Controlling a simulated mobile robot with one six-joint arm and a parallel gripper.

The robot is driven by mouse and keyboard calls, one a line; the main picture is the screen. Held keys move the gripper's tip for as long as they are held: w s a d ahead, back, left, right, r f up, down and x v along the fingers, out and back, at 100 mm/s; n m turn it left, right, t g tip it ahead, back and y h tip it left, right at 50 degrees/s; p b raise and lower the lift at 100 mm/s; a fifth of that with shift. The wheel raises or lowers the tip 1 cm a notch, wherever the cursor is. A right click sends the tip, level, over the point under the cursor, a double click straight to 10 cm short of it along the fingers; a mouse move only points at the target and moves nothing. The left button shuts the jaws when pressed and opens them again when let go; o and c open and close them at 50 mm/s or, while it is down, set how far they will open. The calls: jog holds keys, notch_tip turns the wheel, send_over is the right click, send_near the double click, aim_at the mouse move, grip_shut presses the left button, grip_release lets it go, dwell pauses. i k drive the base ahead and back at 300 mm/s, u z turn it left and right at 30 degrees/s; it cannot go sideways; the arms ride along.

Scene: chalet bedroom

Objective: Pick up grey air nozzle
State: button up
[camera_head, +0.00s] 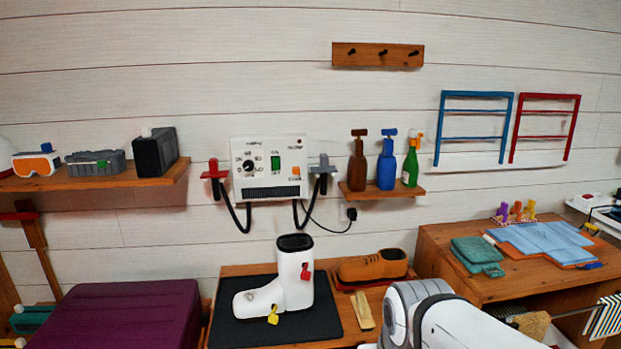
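The grey air nozzle (323,163) hangs in a holder on the right side of a white wall-mounted control box (269,167). A black hose runs down from it and loops back under the box. A red nozzle (213,171) hangs on the box's left side with its own black hose. My white arm shows at the bottom right of the view, in front of the wooden bench. My gripper is not in view.
A white boot (295,272) stands on a black mat (253,325) below the box. A brown shoe (372,266) sits right of it. A small shelf (381,194) with several bottles is close right of the grey nozzle. The wall above is clear up to the peg rack (345,60).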

aim_at(323, 169)
jog(key=z, duration=0.2)
jog(key=i, duration=1.3)
jog(key=u, duration=0.3)
